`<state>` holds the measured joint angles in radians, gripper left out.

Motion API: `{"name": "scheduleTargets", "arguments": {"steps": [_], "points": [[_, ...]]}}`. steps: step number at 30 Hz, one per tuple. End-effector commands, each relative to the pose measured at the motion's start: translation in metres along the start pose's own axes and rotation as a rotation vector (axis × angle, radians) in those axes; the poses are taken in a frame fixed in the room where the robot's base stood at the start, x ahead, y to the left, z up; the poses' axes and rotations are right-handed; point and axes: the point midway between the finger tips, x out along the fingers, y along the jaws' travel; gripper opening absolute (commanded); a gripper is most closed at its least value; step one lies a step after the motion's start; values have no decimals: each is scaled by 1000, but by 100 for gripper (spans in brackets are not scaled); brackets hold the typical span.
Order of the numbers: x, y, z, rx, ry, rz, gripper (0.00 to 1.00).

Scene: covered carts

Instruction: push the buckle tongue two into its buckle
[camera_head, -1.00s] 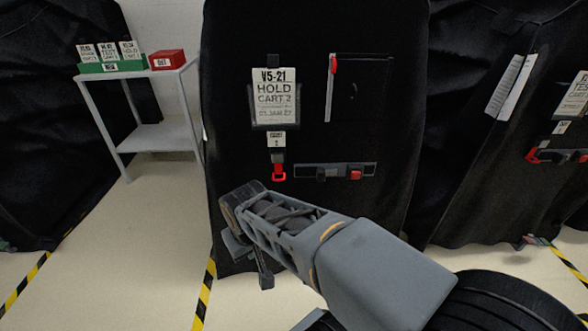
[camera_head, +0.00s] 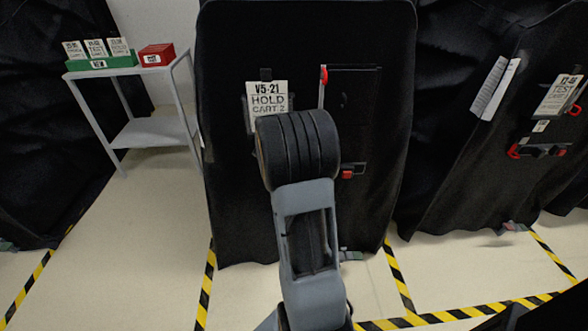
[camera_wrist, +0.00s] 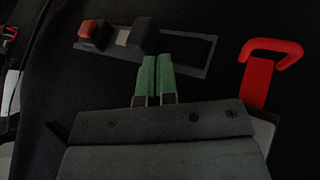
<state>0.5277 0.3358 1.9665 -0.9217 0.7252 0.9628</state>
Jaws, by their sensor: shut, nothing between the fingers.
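In the wrist view, the buckle (camera_wrist: 91,33) is a dark block with a red end on a grey strip (camera_wrist: 195,69). The buckle tongue (camera_wrist: 146,36) is a black block with a bright metal plate (camera_wrist: 122,38) pointing toward the buckle, and a small gap shows between plate and buckle. My gripper (camera_wrist: 154,60) has green fingers, shut and empty, with their tips at the tongue block's edge. I cannot tell whether they touch it. In the head view, my arm hides the gripper and the tongue; the buckle's red end (camera_head: 347,174) shows beside my arm.
A red loop handle (camera_wrist: 259,77) is close right of my gripper in the wrist view. In the head view, the black covered cart (camera_head: 230,190) carries a HOLD label (camera_head: 267,92) and a red-topped strip (camera_head: 323,76). A shelf (camera_head: 150,132) stands left; another covered cart (camera_head: 450,180) stands right.

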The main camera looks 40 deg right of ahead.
Motion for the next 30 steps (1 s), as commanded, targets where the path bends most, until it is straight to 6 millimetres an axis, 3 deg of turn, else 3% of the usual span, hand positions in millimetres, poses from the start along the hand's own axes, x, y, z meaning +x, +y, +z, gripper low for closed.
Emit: {"name": "scheduleTargets", "arguments": {"steps": [6,12,30], "points": [[33,0,1,1,-2,-1,0],[48,-1,0,0,0,-2,0],[52,-5,1,-16,11,-11,0]]}}
